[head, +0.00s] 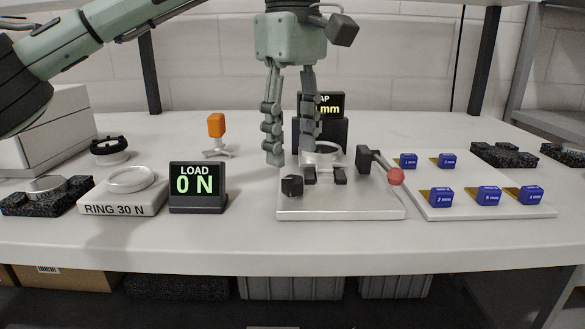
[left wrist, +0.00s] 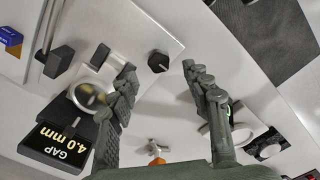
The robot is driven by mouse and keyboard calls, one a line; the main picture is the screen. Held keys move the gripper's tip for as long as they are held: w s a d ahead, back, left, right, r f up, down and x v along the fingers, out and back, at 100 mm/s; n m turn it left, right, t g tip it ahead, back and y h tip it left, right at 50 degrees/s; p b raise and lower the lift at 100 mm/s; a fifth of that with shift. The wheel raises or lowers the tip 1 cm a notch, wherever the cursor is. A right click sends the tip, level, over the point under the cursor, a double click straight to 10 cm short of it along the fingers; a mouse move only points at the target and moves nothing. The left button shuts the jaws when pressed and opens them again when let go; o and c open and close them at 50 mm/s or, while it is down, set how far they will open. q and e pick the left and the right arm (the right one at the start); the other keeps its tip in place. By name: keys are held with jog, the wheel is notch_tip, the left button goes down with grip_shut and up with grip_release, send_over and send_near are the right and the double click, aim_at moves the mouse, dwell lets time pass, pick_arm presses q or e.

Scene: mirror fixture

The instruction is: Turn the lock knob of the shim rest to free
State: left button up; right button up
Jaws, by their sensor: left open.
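The shim rest is a pale fixture plate (head: 340,214) in the middle of the table. Its lock knob (head: 292,186), small, black and faceted, sits at the plate's left side and also shows in the left wrist view (left wrist: 158,61). Knob markings are too small to read in the head view. My left gripper (head: 290,152) hangs from above, open and empty, its fingers pointing down above and behind the knob. In the left wrist view the knob lies beyond and between the fingertips, apart from both. My right gripper is not in view.
A lever with a red ball (head: 396,176) stands at the plate's right. The gap display (left wrist: 66,143) reads 4.0 mm, the load display (head: 197,187) 0 N. Blue blocks (head: 488,196) lie on a white board at right. A ring block (head: 124,192) sits left. Table front is clear.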

aim_at(293, 179)
pick_arm(q)
notch_tip(293, 179, down, 5)
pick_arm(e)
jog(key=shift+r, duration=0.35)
pick_arm(q)
grip_shut()
